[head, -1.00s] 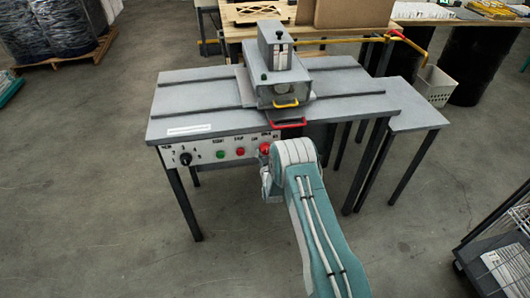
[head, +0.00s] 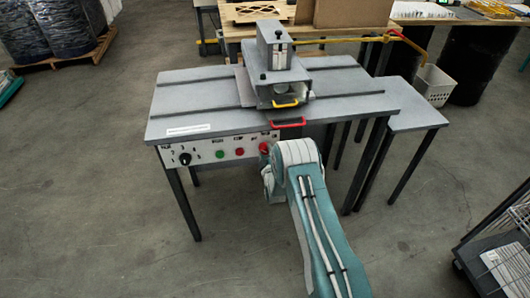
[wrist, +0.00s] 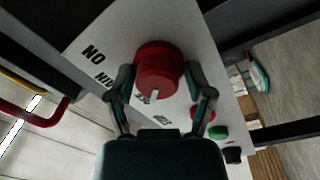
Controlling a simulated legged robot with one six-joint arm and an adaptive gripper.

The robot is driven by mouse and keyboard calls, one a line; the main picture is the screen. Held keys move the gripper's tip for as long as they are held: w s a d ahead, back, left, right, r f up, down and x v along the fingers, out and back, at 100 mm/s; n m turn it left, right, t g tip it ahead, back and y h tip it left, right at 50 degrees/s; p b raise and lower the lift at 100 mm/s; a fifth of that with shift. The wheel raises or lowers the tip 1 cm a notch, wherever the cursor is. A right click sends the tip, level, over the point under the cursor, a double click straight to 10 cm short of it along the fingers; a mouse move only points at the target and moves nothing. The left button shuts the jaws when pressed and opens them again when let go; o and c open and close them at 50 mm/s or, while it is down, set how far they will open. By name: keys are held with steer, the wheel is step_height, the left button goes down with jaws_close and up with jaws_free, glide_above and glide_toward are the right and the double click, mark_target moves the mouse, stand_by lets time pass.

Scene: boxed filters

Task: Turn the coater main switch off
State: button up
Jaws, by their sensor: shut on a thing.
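The coater (head: 200,115) is a grey table with a white control panel (head: 205,150) on its front edge. A large round red switch knob (head: 264,147) is at the panel's right end. In the wrist view, the red knob (wrist: 158,62) is seen close up, with a white mark on its lower side. My gripper (wrist: 158,78) is shut on this knob, one finger on each side. In the head view, my arm hides most of my gripper.
A black rotary knob (head: 185,159), a green button (head: 220,154) and a smaller red button (head: 239,152) sit left of the switch. A red handle (head: 287,122) juts out above the panel. A wire rack (head: 500,245) stands at the right.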

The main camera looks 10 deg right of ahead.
steer(key=shift+w+r+n, duration=0.15)
steer(key=shift+r+n, duration=0.1)
steer(key=shift+n, duration=0.35)
steer(key=o, duration=1)
steer(key=shift+w+f, duration=0.1)
steer(key=shift+f, duration=0.05)
steer(key=shift+c, duration=0.2)
steer(key=s+f, duration=0.1)
steer(key=s, duration=1.1)
